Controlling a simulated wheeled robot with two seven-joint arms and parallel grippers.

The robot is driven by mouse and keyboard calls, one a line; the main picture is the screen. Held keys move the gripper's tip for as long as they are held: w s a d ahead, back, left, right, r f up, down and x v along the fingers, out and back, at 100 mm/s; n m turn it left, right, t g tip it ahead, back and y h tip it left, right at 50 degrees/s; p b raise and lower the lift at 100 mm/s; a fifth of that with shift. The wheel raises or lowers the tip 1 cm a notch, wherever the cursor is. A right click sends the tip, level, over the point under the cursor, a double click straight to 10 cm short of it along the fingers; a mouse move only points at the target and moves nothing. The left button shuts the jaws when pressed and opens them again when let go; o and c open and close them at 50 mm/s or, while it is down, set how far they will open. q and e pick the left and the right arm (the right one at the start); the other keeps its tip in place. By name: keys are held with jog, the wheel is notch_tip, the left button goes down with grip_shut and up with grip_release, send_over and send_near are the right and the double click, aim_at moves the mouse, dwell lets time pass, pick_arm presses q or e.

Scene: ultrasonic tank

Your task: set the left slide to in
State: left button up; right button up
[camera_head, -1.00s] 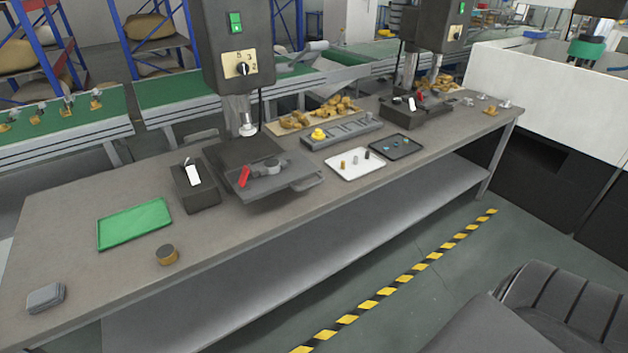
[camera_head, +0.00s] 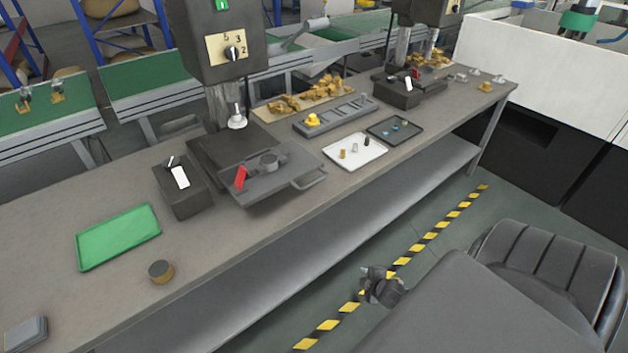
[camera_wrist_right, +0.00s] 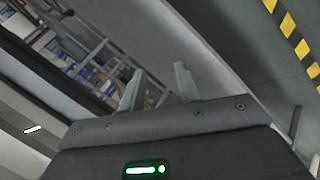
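The left slide (camera_head: 282,187) is a flat grey plate under the left press (camera_head: 222,40). It sticks out from the dark press base (camera_head: 205,150) toward the front edge of the workbench, with a bar handle (camera_head: 312,180) at its front right. A red lever (camera_head: 240,178) and a round grey piece (camera_head: 268,160) are on it. My right gripper (camera_head: 378,275) is low over the floor, in front of the bench and apart from the slide. In the right wrist view its two fingers (camera_wrist_right: 160,80) are apart with nothing between them. My left gripper is not in view.
Left of the slide stands a dark box with a white switch (camera_head: 180,178); farther left are a green tray (camera_head: 118,238) and a brass-sided cylinder (camera_head: 160,271). A white tray (camera_head: 375,150) with small parts lies to the right. The floor before the bench has a yellow-black stripe (camera_head: 410,250).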

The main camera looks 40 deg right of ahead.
jog(key=w+d+r+n+t, duration=0.1)
jog(key=w+r+n+t, duration=0.1)
jog(key=w+r, duration=0.5)
jog(key=w+r+n+t, duration=0.2)
jog(key=r, duration=0.8)
jog(key=n+t+y, duration=0.3)
jog(key=n, duration=0.2)
send_near(316, 182)
jog(key=w, duration=0.3)
jog(key=w+f+p, duration=0.1)
jog(key=w, duration=0.3)
jog(key=w+f+p, duration=0.1)
jog(key=w, duration=0.2)
jog(key=shift+w+f, duration=0.15)
jog(key=shift+w, duration=0.15)
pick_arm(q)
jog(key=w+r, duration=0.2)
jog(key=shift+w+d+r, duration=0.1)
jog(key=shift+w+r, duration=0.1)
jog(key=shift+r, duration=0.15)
pick_arm(e)
grip_shut()
